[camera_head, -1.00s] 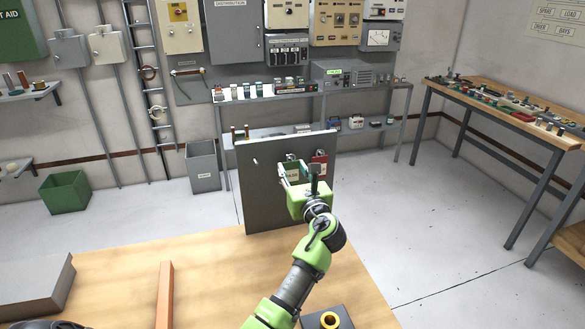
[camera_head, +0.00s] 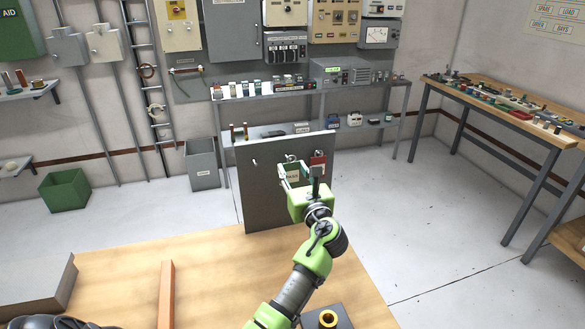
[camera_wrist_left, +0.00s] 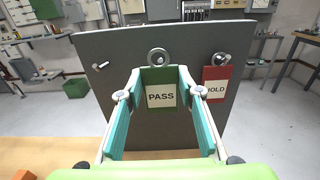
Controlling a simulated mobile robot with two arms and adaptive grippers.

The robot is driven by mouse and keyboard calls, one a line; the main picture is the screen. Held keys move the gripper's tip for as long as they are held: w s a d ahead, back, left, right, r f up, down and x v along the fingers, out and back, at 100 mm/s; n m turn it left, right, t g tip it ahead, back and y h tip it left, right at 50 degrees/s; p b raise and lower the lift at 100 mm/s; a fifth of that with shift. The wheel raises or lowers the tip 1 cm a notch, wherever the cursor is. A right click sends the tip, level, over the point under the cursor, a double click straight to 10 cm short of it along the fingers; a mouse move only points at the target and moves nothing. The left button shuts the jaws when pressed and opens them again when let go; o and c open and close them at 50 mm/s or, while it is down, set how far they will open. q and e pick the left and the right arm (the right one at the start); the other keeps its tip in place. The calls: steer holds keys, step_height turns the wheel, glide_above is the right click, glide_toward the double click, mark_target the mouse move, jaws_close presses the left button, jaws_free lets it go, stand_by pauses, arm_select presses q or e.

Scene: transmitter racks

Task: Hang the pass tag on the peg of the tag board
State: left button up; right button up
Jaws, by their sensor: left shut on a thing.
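The grey tag board (camera_head: 262,195) stands upright at the far edge of the wooden table. The green pass tag (camera_wrist_left: 160,94), with a white PASS label and a metal ring on top (camera_wrist_left: 159,57), is upright between the fingers of my left gripper (camera_wrist_left: 160,76). My left gripper (camera_head: 301,172) is shut on it in front of the board. A bare peg (camera_wrist_left: 100,65) sticks out on the board's left side. The red HOLD tag (camera_wrist_left: 215,87) hangs by its ring on the board's right side. I cannot tell if a peg is behind the pass tag's ring. My right gripper is out of view.
A grey shelf with equipment stands behind the board.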

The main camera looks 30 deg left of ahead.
mark_target(292, 169)
arm_select(q)
steer(key=shift+p+v, duration=0.85)
steer(key=shift+v, duration=1)
